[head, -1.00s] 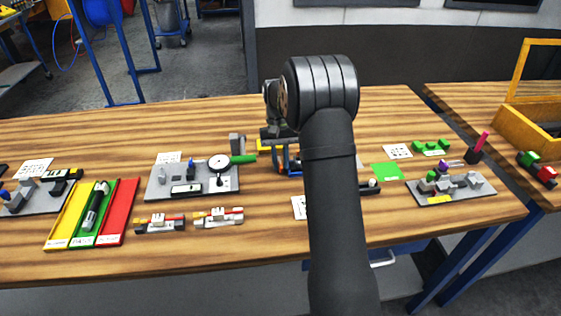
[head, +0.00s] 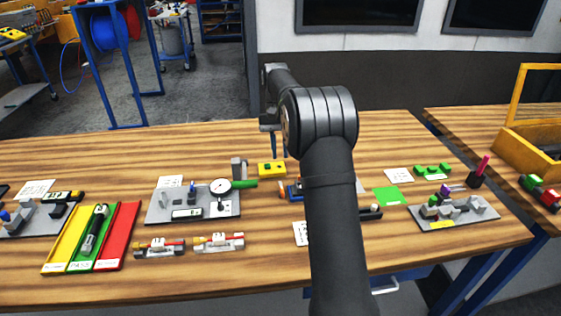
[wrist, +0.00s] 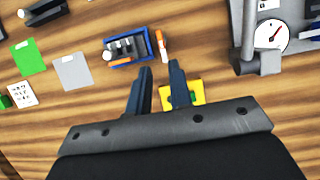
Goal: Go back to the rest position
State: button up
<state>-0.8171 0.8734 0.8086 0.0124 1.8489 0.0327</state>
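My gripper (head: 273,148) hangs above the far middle part of the table, its fingers pointing down. In the wrist view my gripper (wrist: 161,66) shows two dark fingers apart, with bare wood between the tips and nothing held. A yellow box (head: 271,170) with dark marks lies on the table below the gripper; in the wrist view the yellow box (wrist: 198,90) is partly hidden by the right finger. A small blue tray (wrist: 115,62) with grey parts lies ahead of the fingers, an orange-and-white item (wrist: 162,47) beside it. My arm partly hides the tray in the head view.
A grey plate (head: 160,213) with a dial gauge (head: 220,187) lies left of the gripper. Yellow, green and red trays (head: 125,236) are farther left. A green mat (head: 393,197) and a grey fixture plate (head: 470,218) lie right.

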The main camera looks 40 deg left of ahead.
aim_at(282, 189)
jog(key=shift+r, duration=0.2)
jog(key=x, duration=1.2)
jog(key=shift+w+a+r, duration=0.1)
dwell(0.3)
